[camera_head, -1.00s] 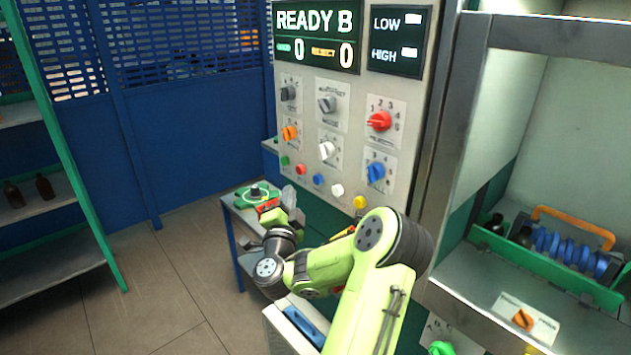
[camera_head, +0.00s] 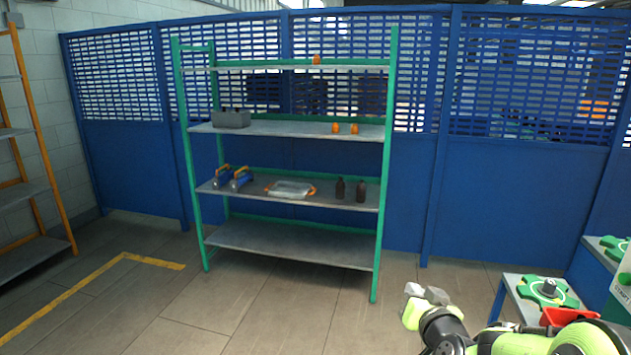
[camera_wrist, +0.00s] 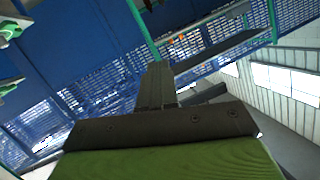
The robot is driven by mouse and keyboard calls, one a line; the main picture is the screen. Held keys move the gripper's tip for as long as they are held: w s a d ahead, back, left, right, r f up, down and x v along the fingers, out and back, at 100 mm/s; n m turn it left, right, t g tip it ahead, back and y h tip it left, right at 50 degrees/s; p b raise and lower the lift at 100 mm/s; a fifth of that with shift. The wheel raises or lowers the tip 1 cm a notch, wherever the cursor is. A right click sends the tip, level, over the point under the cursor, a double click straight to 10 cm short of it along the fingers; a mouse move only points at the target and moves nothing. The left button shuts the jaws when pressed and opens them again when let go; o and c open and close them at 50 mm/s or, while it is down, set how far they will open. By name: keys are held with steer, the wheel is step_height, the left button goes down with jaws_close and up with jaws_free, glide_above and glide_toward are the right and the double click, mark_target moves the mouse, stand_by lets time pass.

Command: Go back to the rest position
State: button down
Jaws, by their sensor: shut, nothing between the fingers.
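My gripper (camera_head: 428,294) is at the lower right of the head view, held in the air over the floor and left of a small table. Its fingers are together with nothing between them. In the wrist view the gripper (camera_wrist: 158,85) fills the lower middle, with the blue mesh wall and a shelf beyond. Two dark amber bottles stand on a green-framed shelf (camera_head: 290,256) in the head view: a left bottle (camera_head: 340,190) and a right bottle (camera_head: 360,191). My gripper is apart from both.
The small table (camera_head: 515,312) at the lower right bears a green fixture (camera_head: 548,290) and a red bin (camera_head: 568,317) close to my arm. The shelf also holds a clear tray (camera_head: 290,189) and a grey box (camera_head: 231,118). Open floor lies before the shelf.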

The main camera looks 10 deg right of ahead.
steer(key=s+a+n+g+y, duration=0.2)
steer(key=s+a+n+g, duration=0.3)
steer(key=a, duration=0.7)
steer(key=s+a+g, duration=0.2)
steer(key=s, duration=0.9)
steer(key=s+a+g+y, duration=0.1)
steer(key=s+a+g, duration=0.1)
steer(key=s, duration=0.9)
steer(key=shift+a, duration=0.35)
steer(key=shift+f, duration=0.1)
